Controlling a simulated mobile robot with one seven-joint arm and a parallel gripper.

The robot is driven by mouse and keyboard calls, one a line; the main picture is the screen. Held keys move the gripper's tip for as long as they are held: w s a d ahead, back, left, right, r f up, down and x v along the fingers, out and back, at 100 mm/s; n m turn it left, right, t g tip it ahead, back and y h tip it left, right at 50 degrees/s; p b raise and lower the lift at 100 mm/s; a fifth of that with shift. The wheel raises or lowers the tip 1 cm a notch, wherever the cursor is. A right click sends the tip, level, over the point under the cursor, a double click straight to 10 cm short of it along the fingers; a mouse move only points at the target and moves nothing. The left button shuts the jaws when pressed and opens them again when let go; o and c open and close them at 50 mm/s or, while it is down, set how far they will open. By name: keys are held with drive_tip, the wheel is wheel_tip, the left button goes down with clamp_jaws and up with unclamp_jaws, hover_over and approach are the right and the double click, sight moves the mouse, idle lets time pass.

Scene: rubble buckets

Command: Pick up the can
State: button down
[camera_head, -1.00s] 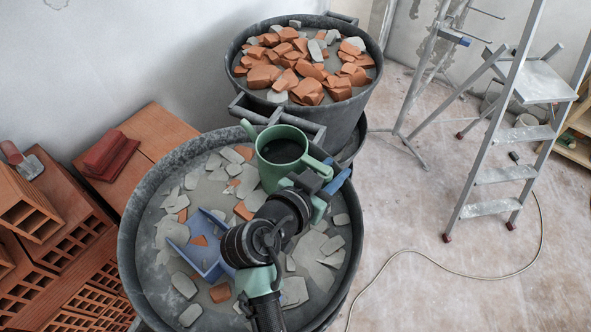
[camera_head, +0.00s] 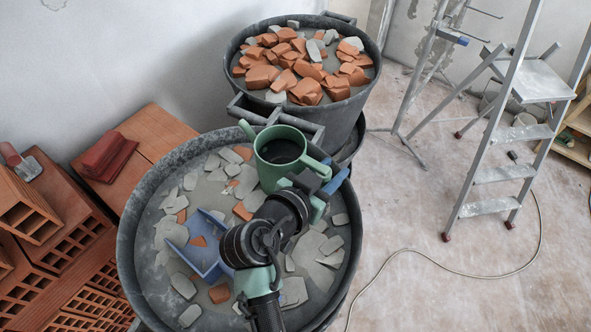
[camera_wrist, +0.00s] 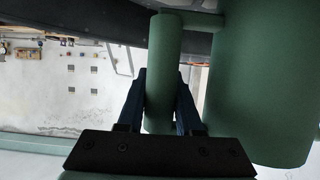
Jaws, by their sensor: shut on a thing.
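The green can (camera_head: 267,174) stands upright, open at the top and dark inside, at the far side of the near bucket. A spout points to the upper left, and a handle reaches to the right. My gripper (camera_head: 322,182) is at the right side of the can, shut on its handle. In the wrist view, the green handle (camera_wrist: 162,60) runs between the two dark fingers of my gripper (camera_wrist: 160,100), with the round can body (camera_wrist: 262,90) to the right. I cannot tell whether the can's bottom touches the rubble, as my arm partly hides it.
The near bucket (camera_head: 128,235) holds rubble shards and a blue angled piece (camera_head: 203,258). A second bucket (camera_head: 340,118) full of brick rubble stands behind. Bricks (camera_head: 45,255) are stacked at left. A ladder (camera_head: 487,140) stands at right, and a cable crosses the open floor.

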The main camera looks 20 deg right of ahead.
wheel_tip(320, 180, up, 10)
drive_tip(key=b, duration=0.1)
drive_tip(key=shift+b, duration=0.4)
drive_tip(key=shift+r, duration=0.1)
idle(0.6)
